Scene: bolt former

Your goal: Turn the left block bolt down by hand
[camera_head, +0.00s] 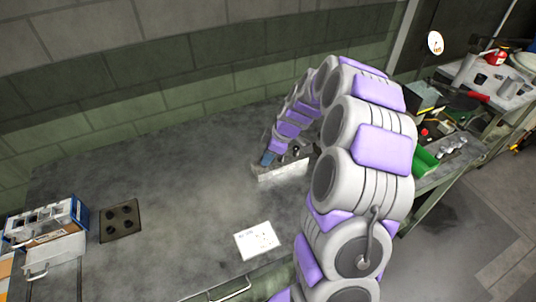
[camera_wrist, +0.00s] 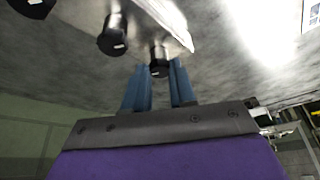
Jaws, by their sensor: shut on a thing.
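The light metal block (camera_head: 283,172) stands on the grey bench near the middle of the head view. My gripper (camera_head: 267,158) is over its left end. In the wrist view, the two blue fingers of my gripper (camera_wrist: 161,80) are on either side of the left block bolt (camera_wrist: 160,68), a dark round head at the end of the row, and are shut on it. A second dark-headed bolt (camera_wrist: 113,42) stands beside it, clear of the fingers. In the head view my fingers hide the left bolt.
A white sheet (camera_head: 257,240) lies on the bench in front of the block. A dark plate with round knobs (camera_head: 120,219) and a blue-and-white box (camera_head: 46,222) are at the left. A green bin (camera_head: 426,161) is at the right. The bench between plate and block is clear.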

